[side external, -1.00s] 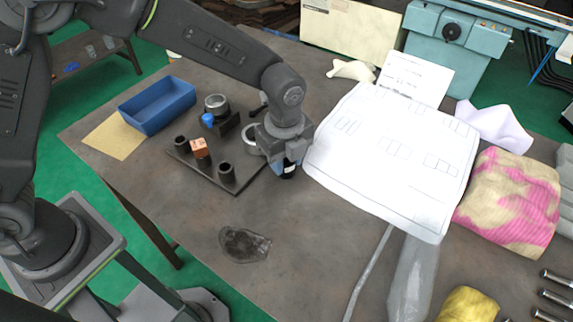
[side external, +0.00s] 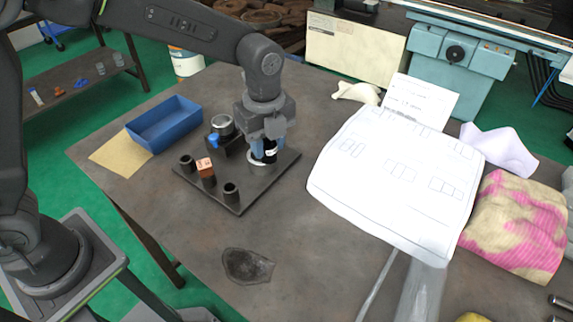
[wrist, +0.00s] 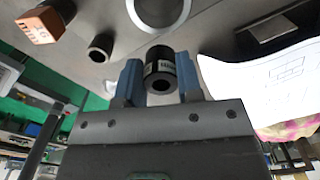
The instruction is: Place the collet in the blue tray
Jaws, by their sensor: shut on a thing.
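The collet (wrist: 160,70) is a small black hollow cylinder with a pale printed label. My gripper (wrist: 158,80) is shut on it, with a blue finger on each side. In the side view my gripper (side external: 266,150) points down over the plate by a pale ring (side external: 259,168); the collet (side external: 271,150) shows dark between the fingers. The ring (wrist: 160,12) also lies ahead in the wrist view. I cannot tell how high the collet is above it. The blue tray (side external: 148,137) stands at the left beyond the plate, looks empty, and is outside the wrist view.
The dark plate (side external: 225,201) bears short black posts (side external: 231,191), an orange-brown block (side external: 205,167), and a round metal fixture (side external: 222,126) with a blue knob (side external: 214,140) between gripper and tray. A tan sheet (side external: 120,158) lies before the tray. Papers (side external: 395,185) cover the right.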

